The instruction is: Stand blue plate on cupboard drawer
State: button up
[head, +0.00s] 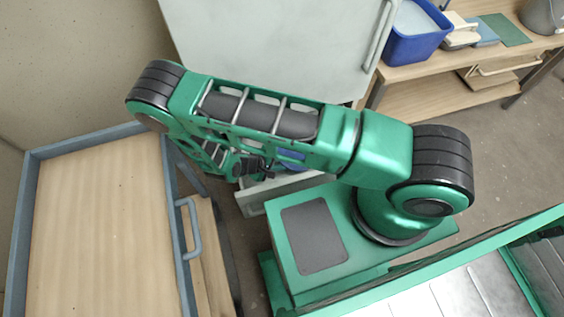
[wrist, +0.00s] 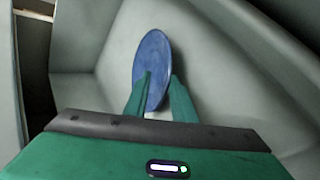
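A blue plate (wrist: 152,52) stands steeply on its edge inside the pale grey cupboard drawer (wrist: 75,85). My gripper (wrist: 160,76) reaches down at the plate with its fingers apart. The left finger is in front of the plate's face, and the right finger is just past its right edge. A gap shows between the fingers, so they do not look closed on the plate. In the head view, my arm hides most of the plate (head: 291,155) and part of the pulled-out drawer (head: 250,207).
The grey cupboard (head: 270,40) stands behind my arm. A wooden-topped cart (head: 95,220) with a grey-blue rim is at left. A workbench (head: 430,72) at upper right holds a blue tub (head: 412,45). The drawer walls are close around my gripper.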

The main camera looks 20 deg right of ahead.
jog(key=v, duration=0.7)
jog(key=shift+r, duration=0.3)
jog(key=shift+a, duration=0.15)
jog(key=shift+r, duration=0.1)
dwell(0.3)
